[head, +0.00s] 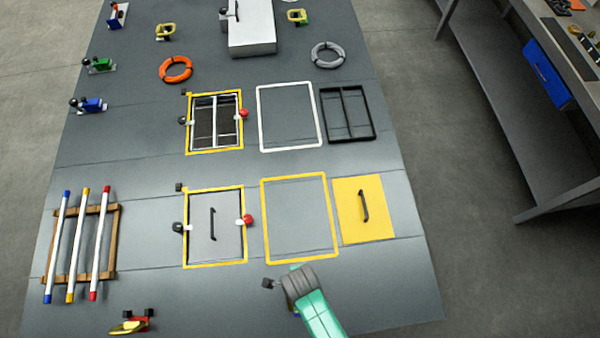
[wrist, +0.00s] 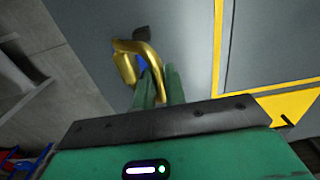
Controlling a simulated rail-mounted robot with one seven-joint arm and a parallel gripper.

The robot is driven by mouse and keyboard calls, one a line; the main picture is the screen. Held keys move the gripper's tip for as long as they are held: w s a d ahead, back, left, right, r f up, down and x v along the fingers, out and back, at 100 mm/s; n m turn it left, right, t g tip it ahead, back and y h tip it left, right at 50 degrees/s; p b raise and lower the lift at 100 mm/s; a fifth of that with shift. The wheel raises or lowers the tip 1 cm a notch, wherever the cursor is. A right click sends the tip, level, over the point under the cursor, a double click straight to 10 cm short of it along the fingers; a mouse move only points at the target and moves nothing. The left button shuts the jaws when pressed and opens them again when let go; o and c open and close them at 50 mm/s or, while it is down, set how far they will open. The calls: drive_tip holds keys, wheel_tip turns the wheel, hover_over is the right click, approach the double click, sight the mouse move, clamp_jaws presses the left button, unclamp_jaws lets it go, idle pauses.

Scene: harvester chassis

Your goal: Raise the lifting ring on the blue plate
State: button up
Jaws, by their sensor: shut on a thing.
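In the wrist view, the gold lifting ring (wrist: 126,70) shows just beyond my fingers, with a small patch of the blue plate (wrist: 141,64) inside its loop. My gripper (wrist: 159,88) has its two green fingers shut on the near right limb of the ring. The fingers hide part of the ring and most of the plate. I cannot tell exactly how far the ring is tilted from the plate. In the head view, my arm covers nearly all of the ring and plate at the deck's front edge.
A dark block (wrist: 142,32) sits beside the ring. The yellow frame (head: 335,220) and yellow panel with handle (head: 350,228) lie behind my arm. Another ring on a red plate (head: 137,322) is at front left, near the striped rods on a rack (head: 117,235). Deck right of my arm is clear.

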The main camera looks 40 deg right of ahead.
drive_tip(key=shift+s, duration=0.1)
drive_tip(key=shift+s+a+r+p, duration=0.35)
drive_tip(key=shift+s+a+r, duration=0.05)
drive_tip(key=shift+s, duration=0.15)
drive_tip(key=shift+s+a+r+p, duration=0.3)
drive_tip(key=shift+s+a+r, duration=0.1)
drive_tip(key=shift+s, duration=0.15)
drive_tip(key=shift+s+a+r, duration=0.1)
drive_tip(key=shift+s+a, duration=0.4)
drive_tip(key=shift+s, duration=0.2)
drive_tip(key=shift+s+a+r, duration=0.1)
drive_tip(key=shift+s+a, duration=0.35)
drive_tip(key=shift+s, duration=0.2)
drive_tip(key=o, duration=0.8)
drive_tip(key=shift+w, duration=0.1)
drive_tip(key=shift+o, duration=0.2)
wheel_tip(320, 180, up, 7)
